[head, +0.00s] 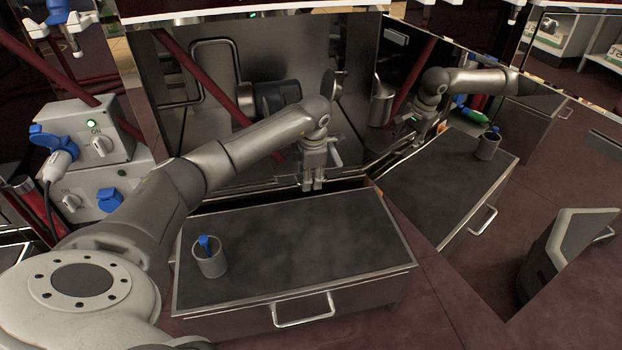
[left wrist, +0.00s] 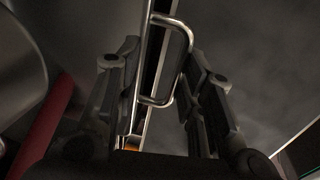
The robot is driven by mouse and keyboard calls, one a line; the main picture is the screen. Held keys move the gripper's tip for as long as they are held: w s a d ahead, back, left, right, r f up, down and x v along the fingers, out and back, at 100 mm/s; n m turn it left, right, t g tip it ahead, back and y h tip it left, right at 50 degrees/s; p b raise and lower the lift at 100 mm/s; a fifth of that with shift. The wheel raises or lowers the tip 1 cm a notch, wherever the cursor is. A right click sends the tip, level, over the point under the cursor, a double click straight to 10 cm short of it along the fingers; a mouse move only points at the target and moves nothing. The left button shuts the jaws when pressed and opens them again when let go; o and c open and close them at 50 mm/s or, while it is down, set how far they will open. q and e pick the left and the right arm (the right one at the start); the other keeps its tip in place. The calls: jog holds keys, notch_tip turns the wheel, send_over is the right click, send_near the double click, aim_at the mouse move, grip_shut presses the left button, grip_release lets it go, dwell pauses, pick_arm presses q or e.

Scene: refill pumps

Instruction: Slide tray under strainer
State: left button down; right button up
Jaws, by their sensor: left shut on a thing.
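The tray (head: 310,235) is a wide, flat metal box with a dark top and light rim, low in front of the machine. It has a front handle (head: 303,312). My left gripper (head: 314,186) points down at the tray's far edge. In the left wrist view, a bent metal handle (left wrist: 187,45) lies between the fingers of the gripper (left wrist: 163,62), with the dark tray top (left wrist: 265,60) to its right. The gripper is shut on this far handle. I cannot pick out the strainer with certainty. My right gripper is not in view.
A small grey cup (head: 210,264) with a blue item stands on the tray's left part. A control box (head: 88,128) with blue sockets is at left. A red bar (head: 205,78) crosses the recess behind. The shiny right panel appears to mirror the tray and arm.

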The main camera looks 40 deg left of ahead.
pick_arm(q)
jog(key=shift+f, duration=0.35)
dwell(0.3)
jog(key=c, duration=0.9)
grip_release()
jog(key=r, duration=0.4)
jog(key=s+d+r, duration=0.1)
jog(key=r, duration=0.6)
jog(key=shift+s+d+r, duration=0.3)
jog(key=shift+d+r, duration=0.1)
